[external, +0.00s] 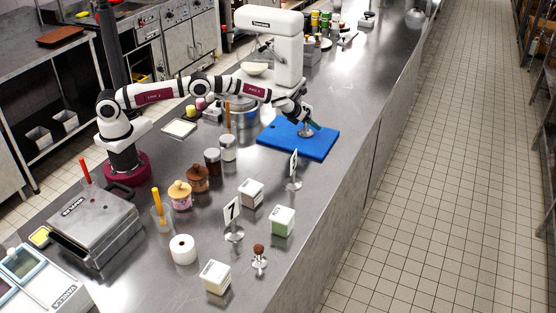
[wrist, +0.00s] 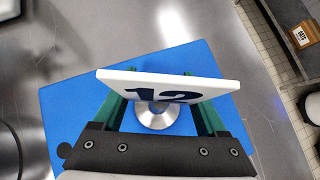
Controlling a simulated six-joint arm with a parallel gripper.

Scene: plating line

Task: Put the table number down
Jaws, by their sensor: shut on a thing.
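The table number (wrist: 165,86) is a white plate with a dark "12" on it and a round silver base (wrist: 157,116) below. My gripper (wrist: 160,98) is shut on it, with a green finger on either side. Both are over the blue board (wrist: 62,112). In the external view my gripper (external: 311,123) is low over the blue board (external: 284,144), and the silver base (external: 305,133) shows at the board. I cannot tell whether the base touches it.
A table number (external: 294,164) stands just in front of the board, and a "7" table number (external: 232,212) stands nearer. Jars (external: 228,148), several small boxes and a white roll (external: 183,249) crowd the near counter. Bare counter (external: 352,110) lies right of the board.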

